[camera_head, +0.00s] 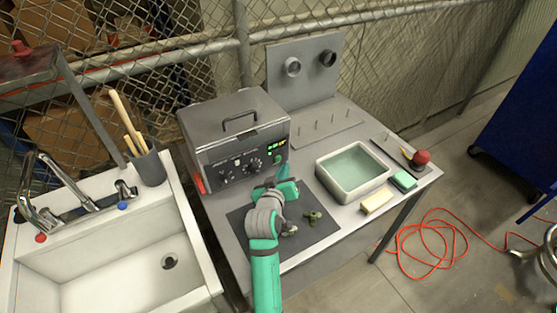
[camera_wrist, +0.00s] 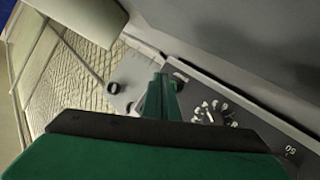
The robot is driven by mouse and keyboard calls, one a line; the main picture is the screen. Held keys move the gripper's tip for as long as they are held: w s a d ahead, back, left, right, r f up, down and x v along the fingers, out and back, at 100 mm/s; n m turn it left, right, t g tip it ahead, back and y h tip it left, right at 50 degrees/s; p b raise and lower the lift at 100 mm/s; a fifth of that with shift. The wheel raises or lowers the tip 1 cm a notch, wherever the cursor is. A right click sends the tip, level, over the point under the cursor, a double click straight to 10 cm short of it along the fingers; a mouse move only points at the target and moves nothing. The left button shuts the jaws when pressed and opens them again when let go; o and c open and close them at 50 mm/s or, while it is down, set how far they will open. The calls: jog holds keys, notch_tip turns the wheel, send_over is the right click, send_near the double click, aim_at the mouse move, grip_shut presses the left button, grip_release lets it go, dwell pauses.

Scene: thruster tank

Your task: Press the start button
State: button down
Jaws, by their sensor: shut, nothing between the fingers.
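The grey box-shaped machine (camera_head: 235,125) with a top handle stands at the back left of the table. Its front panel has dark dials (camera_head: 254,164), small knobs and green lit marks (camera_head: 248,152). No start button can be told for sure in the head view. My green gripper (camera_head: 284,172) is just in front of the panel's right part, fingers shut and empty. In the wrist view the shut fingers (camera_wrist: 160,85) point at the panel, beside a small dark-green round part (camera_wrist: 177,84), possibly the button. A dial (camera_wrist: 214,112) shows to their right. Contact cannot be told.
A white tub of greenish liquid (camera_head: 337,193), a cream block (camera_head: 377,201) and a green sponge (camera_head: 403,181) stand to the right. A dark mat (camera_head: 250,222) with small greenish parts (camera_head: 312,217) lies below my arm. A sink (camera_head: 130,255) is at left.

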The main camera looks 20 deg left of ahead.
jog(key=shift+s+d, duration=0.6)
jog(key=shift+d, duration=0.25)
jog(key=shift+s+d, duration=0.6)
jog(key=shift+d, duration=0.25)
jog(key=shift+s+a, duration=0.1)
jog(key=shift+a, duration=0.1)
jog(key=shift+d, duration=0.15)
